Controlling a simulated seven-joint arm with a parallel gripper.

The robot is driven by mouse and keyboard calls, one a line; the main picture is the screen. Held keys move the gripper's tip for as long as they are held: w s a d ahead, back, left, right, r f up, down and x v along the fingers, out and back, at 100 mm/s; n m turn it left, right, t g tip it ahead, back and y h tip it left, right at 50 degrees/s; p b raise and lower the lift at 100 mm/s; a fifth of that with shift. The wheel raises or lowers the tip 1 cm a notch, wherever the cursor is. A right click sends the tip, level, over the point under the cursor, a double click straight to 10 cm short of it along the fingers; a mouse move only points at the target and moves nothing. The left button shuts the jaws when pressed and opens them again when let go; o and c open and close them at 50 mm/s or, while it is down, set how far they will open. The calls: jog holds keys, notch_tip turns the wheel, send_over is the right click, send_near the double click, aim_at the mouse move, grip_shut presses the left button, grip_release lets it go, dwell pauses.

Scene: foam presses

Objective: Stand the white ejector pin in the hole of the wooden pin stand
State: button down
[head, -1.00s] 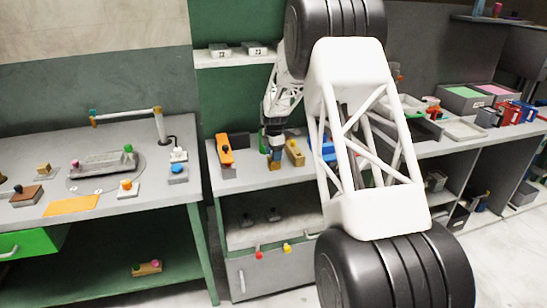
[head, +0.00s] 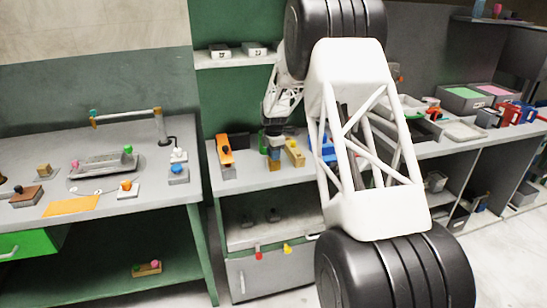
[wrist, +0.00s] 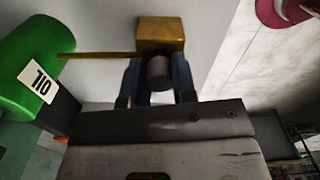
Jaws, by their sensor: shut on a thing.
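My gripper (wrist: 157,80) is shut on a short grey-looking cylinder (wrist: 158,73), seen nearly end-on between the two fingers in the wrist view. It is likely the white ejector pin in shadow. A golden-brown wooden block (wrist: 160,35), which looks like the pin stand, sits just beyond the fingertips. Its hole does not show, and I cannot tell whether the pin touches it. In the head view my gripper (head: 275,148) is over the middle bench, with the wooden block (head: 275,166) right below it. The pin cannot be made out there.
A green can marked OIL (wrist: 28,65) stands close on the left in the wrist view, with a thin brown rod (wrist: 95,56) near it. On the bench, an orange tool (head: 224,150) is to the left and a yellowish block (head: 294,152) close on the right.

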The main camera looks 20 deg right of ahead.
jog(key=shift+r, duration=0.1)
jog(key=shift+r, duration=0.65)
jog(key=shift+s+r, duration=0.2)
jog(key=shift+r, duration=0.35)
jog(key=shift+s+r, duration=0.2)
jog(key=shift+r, duration=0.35)
jog(key=s+a+r, duration=0.1)
jog(key=s, duration=1.4)
jog(key=shift+a+r, duration=0.2)
jog(key=shift+a, duration=0.15)
jog(key=w+d+r, duration=0.2)
jog(key=w+d, duration=0.4)
jog(key=w, duration=0.1)
jog(key=w+d+r, duration=0.3)
jog(key=w+d, duration=0.3)
jog(key=w, duration=0.2)
jog(key=shift+w+d+r, duration=0.15)
jog(key=shift+d+r, duration=0.15)
jog(key=shift+d, duration=0.05)
jog(key=shift+f, duration=0.15)
